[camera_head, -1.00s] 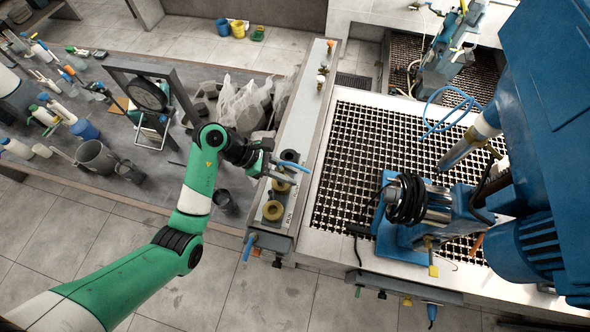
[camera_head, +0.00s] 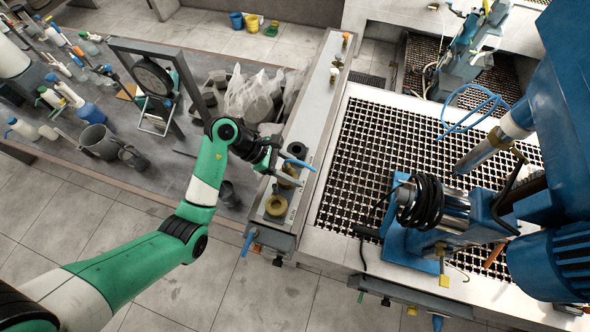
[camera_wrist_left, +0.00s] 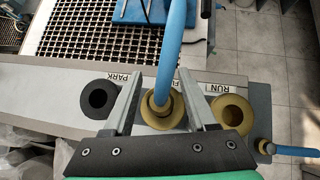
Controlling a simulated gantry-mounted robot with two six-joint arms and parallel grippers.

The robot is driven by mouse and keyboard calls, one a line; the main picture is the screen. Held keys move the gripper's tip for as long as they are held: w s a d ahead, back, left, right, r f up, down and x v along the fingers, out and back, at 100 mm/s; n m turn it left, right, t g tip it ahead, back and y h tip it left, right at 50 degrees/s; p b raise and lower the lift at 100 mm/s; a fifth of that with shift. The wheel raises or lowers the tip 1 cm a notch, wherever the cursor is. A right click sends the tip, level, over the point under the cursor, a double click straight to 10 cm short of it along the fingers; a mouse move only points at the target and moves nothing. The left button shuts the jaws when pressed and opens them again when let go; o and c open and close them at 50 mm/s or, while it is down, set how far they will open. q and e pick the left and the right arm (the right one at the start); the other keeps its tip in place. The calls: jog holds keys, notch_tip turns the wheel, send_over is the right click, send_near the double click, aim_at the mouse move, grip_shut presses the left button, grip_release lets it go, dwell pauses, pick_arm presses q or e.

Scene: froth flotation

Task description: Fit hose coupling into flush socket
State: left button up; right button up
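The blue hose (camera_wrist_left: 172,45) runs down between my left gripper's fingers to a tan coupling (camera_wrist_left: 160,101) at the middle socket (camera_wrist_left: 163,122). The socket's label is mostly hidden and lies between PARK and RUN. The coupling lines up with the socket, but I cannot tell how deep it sits. My left gripper (camera_wrist_left: 160,74) is open, with one finger on each side of the hose and visible gaps. In the head view the left gripper (camera_head: 290,164) is over the socket panel, with the blue hose (camera_head: 299,164) at its tip. My right gripper is out of view.
The dark PARK socket (camera_wrist_left: 98,98) is at left and the tan RUN socket (camera_wrist_left: 232,110) at right in the wrist view. A grating (camera_head: 375,150) and a blue machine with a coiled black hose (camera_head: 425,200) stand right of the panel. White bags (camera_head: 255,97) lie behind the arm.

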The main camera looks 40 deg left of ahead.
pick_arm(q)
jog(key=shift+r, duration=0.3)
jog(key=shift+s+a+r, duration=0.15)
jog(key=shift+a+r, duration=0.05)
jog(key=shift+a, duration=0.1)
jog(key=p+v, duration=0.4)
jog(key=v, duration=0.7)
jog(key=shift+s, duration=0.1)
